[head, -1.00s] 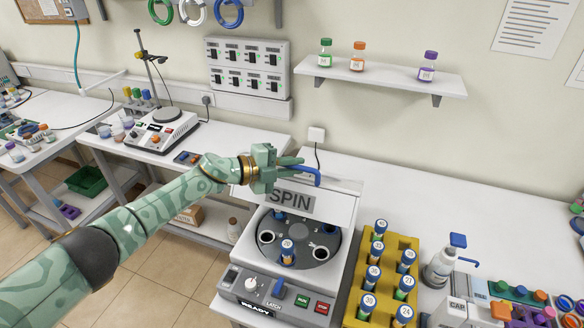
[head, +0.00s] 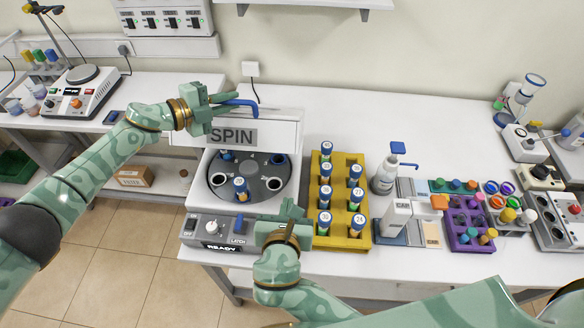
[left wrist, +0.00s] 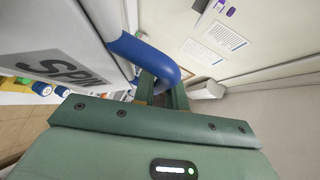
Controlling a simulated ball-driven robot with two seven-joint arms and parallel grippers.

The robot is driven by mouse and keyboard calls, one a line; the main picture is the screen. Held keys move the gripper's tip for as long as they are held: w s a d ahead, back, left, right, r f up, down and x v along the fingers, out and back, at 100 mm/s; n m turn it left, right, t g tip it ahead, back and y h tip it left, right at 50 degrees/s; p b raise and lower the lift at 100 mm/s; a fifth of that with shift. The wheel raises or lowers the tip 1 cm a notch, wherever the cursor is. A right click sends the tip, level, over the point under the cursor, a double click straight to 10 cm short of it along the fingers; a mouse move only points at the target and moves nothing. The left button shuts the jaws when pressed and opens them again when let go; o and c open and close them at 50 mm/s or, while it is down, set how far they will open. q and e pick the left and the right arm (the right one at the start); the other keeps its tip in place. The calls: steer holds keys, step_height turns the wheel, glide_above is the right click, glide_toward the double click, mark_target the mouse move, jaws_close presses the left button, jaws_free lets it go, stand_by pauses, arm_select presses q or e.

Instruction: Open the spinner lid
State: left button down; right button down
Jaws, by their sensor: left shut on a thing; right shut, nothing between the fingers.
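The spinner (head: 192,213) stands on the bench with its lid (head: 280,134) tilted up at the back, its SPIN label facing forward. The round rotor (head: 265,188) is uncovered and holds a few blue-capped tubes, with other holes empty. My left gripper (head: 226,102) is shut on the lid's blue handle (head: 246,102), which also shows between the fingers in the left wrist view (left wrist: 165,60). My right gripper (head: 290,208) is shut and empty, over the spinner's front right corner, hiding part of the front panel. The blue latch lever (head: 239,222) is on that panel.
A yellow rack (head: 357,236) with several blue-capped tubes stands close to the right of the spinner. Further right are a wash bottle (head: 384,178) and a purple rack (head: 466,243). The bench behind the yellow rack is clear.

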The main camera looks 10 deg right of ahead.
steer(key=w+d, duration=0.3)
steer(key=w, duration=0.8)
steer(key=shift+d+r, duration=0.25)
steer(key=shift+d, duration=0.1)
steer(key=shift+w+r, duration=0.1)
